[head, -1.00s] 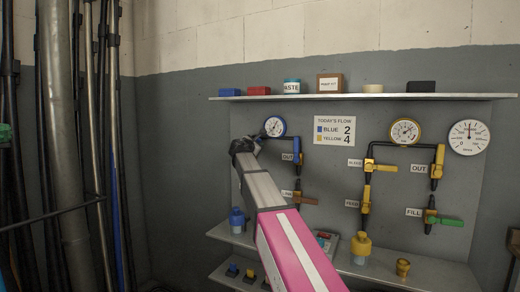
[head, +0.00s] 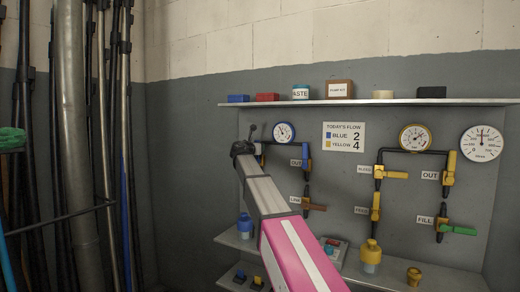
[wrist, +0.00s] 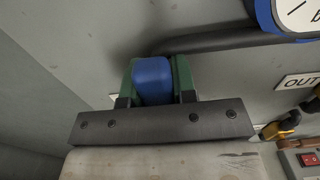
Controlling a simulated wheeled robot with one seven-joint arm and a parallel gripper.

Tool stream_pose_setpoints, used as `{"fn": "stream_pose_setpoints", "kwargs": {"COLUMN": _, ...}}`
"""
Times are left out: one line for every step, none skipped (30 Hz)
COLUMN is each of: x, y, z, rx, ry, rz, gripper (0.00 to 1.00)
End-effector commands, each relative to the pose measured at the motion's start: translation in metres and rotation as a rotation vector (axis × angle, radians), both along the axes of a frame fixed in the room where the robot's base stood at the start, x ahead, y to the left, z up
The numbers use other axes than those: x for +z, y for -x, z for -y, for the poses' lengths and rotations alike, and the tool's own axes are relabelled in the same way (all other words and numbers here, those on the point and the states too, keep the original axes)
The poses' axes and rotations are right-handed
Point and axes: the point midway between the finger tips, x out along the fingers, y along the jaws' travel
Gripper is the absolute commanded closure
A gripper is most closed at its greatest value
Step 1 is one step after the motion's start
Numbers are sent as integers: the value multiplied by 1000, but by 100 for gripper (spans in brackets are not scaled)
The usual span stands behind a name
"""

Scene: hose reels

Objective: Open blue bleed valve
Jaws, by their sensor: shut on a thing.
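My gripper (head: 245,146) is at the upper left of the grey panel, just left of the blue-rimmed gauge (head: 284,132). In the wrist view my gripper (wrist: 154,72) has its green fingers on either side of a blue handle (wrist: 152,88), shut on it. The handle fits the blue bleed valve; its pipe and body are mostly hidden by the gripper and arm. A little blue shows beside the gripper in the head view. The blue OUT valve (head: 306,162) hangs below right of the gauge, apart from the gripper.
The yellow bleed valve (head: 392,174) and yellow gauge (head: 414,138) are to the right. A shelf (head: 380,102) with small boxes runs above. A lower shelf (head: 420,268) holds a yellow bottle (head: 371,254). Tall pipes (head: 75,150) stand at the left.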

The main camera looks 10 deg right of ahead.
Motion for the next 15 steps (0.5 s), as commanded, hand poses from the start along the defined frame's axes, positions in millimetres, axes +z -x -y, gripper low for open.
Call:
{"fn": "stream_pose_setpoints", "kwargs": {"x": -2, "y": 0, "z": -1, "rx": 1, "ry": 4, "rz": -5, "gripper": 100}}
{"fn": "stream_pose_setpoints", "kwargs": {"x": -2, "y": 0, "z": -1, "rx": 1, "ry": 5, "rz": -6, "gripper": 100}}
{"fn": "stream_pose_setpoints", "kwargs": {"x": -2, "y": 0, "z": -1, "rx": 1, "ry": 7, "rz": -7, "gripper": 100}}
{"fn": "stream_pose_setpoints", "kwargs": {"x": -2, "y": 0, "z": -1, "rx": 1, "ry": 8, "rz": -8, "gripper": 100}}
{"fn": "stream_pose_setpoints", "kwargs": {"x": -2, "y": 0, "z": -1, "rx": 1, "ry": 8, "rz": -8, "gripper": 100}}
{"fn": "stream_pose_setpoints", "kwargs": {"x": -2, "y": 0, "z": -1, "rx": 1, "ry": 9, "rz": -9, "gripper": 100}}
{"fn": "stream_pose_setpoints", "kwargs": {"x": -2, "y": 0, "z": -1, "rx": 1, "ry": 8, "rz": -9, "gripper": 100}}
{"fn": "stream_pose_setpoints", "kwargs": {"x": -2, "y": 0, "z": -1, "rx": 1, "ry": 8, "rz": -9, "gripper": 100}}
{"fn": "stream_pose_setpoints", "kwargs": {"x": -2, "y": 0, "z": -1, "rx": 1, "ry": 8, "rz": -9, "gripper": 100}}
{"fn": "stream_pose_setpoints", "kwargs": {"x": -2, "y": 0, "z": -1, "rx": 1, "ry": 8, "rz": -9, "gripper": 100}}
{"fn": "stream_pose_setpoints", "kwargs": {"x": -2, "y": 0, "z": -1, "rx": 1, "ry": 8, "rz": -9, "gripper": 100}}
{"fn": "stream_pose_setpoints", "kwargs": {"x": -2, "y": 0, "z": -1, "rx": 1, "ry": 8, "rz": -9, "gripper": 100}}
{"fn": "stream_pose_setpoints", "kwargs": {"x": -2, "y": 0, "z": -1, "rx": 1, "ry": 8, "rz": -9, "gripper": 100}}
{"fn": "stream_pose_setpoints", "kwargs": {"x": -2, "y": 0, "z": -1, "rx": 1, "ry": 8, "rz": -9, "gripper": 68}}
{"fn": "stream_pose_setpoints", "kwargs": {"x": -2, "y": 0, "z": -1, "rx": 0, "ry": 8, "rz": -9, "gripper": 55}}
